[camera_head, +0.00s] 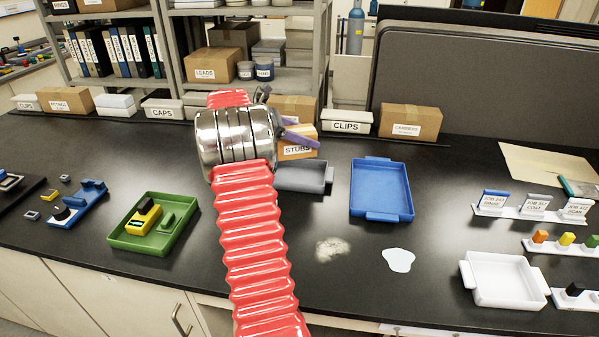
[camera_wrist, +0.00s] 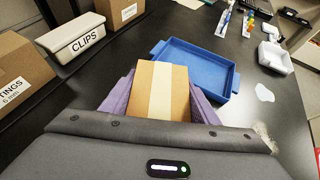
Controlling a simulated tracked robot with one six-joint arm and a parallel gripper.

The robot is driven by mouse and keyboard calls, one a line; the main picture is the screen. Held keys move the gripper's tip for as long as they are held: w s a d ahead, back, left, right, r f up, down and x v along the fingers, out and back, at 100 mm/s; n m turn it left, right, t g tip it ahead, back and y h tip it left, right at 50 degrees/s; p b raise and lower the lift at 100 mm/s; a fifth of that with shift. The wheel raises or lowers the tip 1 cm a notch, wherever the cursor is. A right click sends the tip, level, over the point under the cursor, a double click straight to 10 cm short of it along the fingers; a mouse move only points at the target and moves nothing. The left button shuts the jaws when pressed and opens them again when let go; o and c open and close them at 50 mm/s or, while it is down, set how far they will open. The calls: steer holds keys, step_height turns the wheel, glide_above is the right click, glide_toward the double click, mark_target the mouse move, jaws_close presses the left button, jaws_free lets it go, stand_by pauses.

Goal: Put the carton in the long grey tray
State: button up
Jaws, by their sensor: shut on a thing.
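The tan carton (camera_head: 297,153), labelled STUBS, is held between the purple fingers of my gripper (camera_head: 302,138). In the wrist view the carton (camera_wrist: 160,88) shows its taped top, with a finger on each side. The grey tray (camera_head: 306,177) lies on the black bench just below the carton in the head view. My arm hides its left part, so its full length does not show. The carton looks raised off the bench, but I cannot tell how far or whether it is over the tray. The grey tray does not show clearly in the wrist view.
A blue tray (camera_head: 382,190) lies right of the grey tray, empty. A green tray (camera_head: 155,235) holding parts is to the left. A CLIPS box (camera_head: 346,121) and cartons line the back. A white tray (camera_head: 503,278) is front right, with a pale puddle (camera_head: 398,260) nearby.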

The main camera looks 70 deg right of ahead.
mark_target(286, 150)
steer(key=shift+f, duration=2.15)
steer(key=shift+f, duration=2.5)
steer(key=o, duration=1.5)
steer(key=shift+f, duration=0.1)
steer(key=v, duration=1.2)
steer(key=shift+a, duration=0.1)
